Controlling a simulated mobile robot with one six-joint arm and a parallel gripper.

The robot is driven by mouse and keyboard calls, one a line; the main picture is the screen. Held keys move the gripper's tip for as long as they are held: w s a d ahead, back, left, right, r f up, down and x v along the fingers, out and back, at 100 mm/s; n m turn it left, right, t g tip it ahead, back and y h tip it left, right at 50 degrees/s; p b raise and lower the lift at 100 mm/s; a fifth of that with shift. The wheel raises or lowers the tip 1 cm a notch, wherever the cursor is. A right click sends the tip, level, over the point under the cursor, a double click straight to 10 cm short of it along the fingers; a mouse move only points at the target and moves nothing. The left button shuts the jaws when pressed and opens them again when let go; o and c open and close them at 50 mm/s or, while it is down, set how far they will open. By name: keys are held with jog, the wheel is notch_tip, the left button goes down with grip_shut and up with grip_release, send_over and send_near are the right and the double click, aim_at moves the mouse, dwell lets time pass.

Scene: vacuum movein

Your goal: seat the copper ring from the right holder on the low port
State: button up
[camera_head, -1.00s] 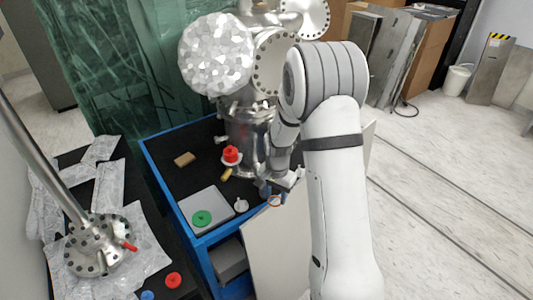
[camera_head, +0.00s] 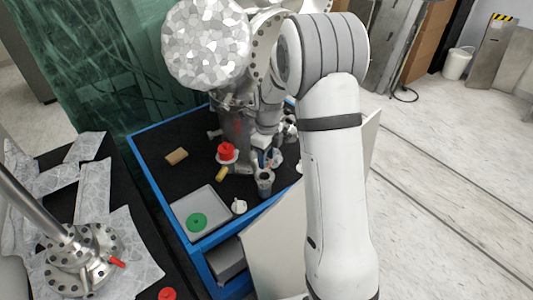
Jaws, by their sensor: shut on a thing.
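My gripper (camera_head: 270,158) is at the front of the steel chamber, low over the blue-edged bench, with my forearm coming down from above. It is shut. A copper ring showed at its fingertips a second ago; the ring is too small or hidden to make out now. A short grey round fitting (camera_head: 264,180) stands just below and in front of the gripper. I cannot tell whether this is the low port, or whether gripper and fitting touch. The right holder cannot be picked out.
On the black bench (camera_head: 190,175) are a red-topped piece (camera_head: 226,151), a tan block (camera_head: 177,156), a small white part (camera_head: 239,206) and a grey tray (camera_head: 215,198) with a green disc (camera_head: 196,221). Open floor lies right.

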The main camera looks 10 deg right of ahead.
jog(key=shift+w+f+b, duration=0.2)
jog(key=shift+f+b, duration=1.8)
jog(key=shift+f, duration=1.1)
jog(key=shift+w+f+b, duration=0.1)
jog(key=shift+f+b, duration=0.25)
jog(key=shift+f, duration=0.2)
jog(key=o, duration=1)
jog(key=shift+o, duration=0.3)
